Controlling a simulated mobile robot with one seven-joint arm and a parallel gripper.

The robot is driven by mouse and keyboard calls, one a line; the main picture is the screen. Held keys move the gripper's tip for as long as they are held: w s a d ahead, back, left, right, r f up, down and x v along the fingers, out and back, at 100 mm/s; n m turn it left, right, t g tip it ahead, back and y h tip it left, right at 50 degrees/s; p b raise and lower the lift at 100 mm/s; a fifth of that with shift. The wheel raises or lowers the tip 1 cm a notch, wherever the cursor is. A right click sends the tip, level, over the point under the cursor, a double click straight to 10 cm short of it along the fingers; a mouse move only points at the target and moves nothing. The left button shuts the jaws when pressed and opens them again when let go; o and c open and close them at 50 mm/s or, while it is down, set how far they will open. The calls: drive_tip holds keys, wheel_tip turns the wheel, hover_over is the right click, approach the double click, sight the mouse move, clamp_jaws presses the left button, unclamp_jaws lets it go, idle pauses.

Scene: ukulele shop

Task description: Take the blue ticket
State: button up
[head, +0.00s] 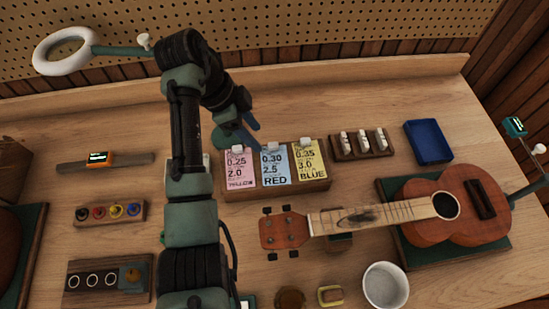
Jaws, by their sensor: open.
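The light blue ticket (275,166) stands in the middle of a wooden holder (277,192), clipped at its top; its print reads 0.30, 2.5 and RED. A pink ticket (240,168) marked YELLOW stands to its left. A yellow ticket (307,164) marked BLUE stands to its right. My gripper (258,135) is just behind and above the holder, near the top of the light blue ticket. It is open, with a blue finger showing; I see nothing held in it. My arm partly hides the area left of the holder.
A ukulele (452,208) lies right of the holder, its headstock (284,231) close in front. A rack of small white-topped pieces (361,143) and a blue tray (428,142) are at the back right. A white cup (386,287) stands at the front.

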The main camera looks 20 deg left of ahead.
sight(269, 144)
drive_tip(key=shift+w+d+p+x, duration=0.2)
drive_tip(key=shift+p+x, duration=0.2)
drive_tip(key=shift+x, duration=0.95)
drive_tip(key=shift+w+d+p+x, duration=0.15)
drive_tip(key=shift+p+x, duration=0.25)
drive_tip(key=shift+x, duration=0.9)
drive_tip(key=shift+r, duration=0.15)
clamp_jaws()
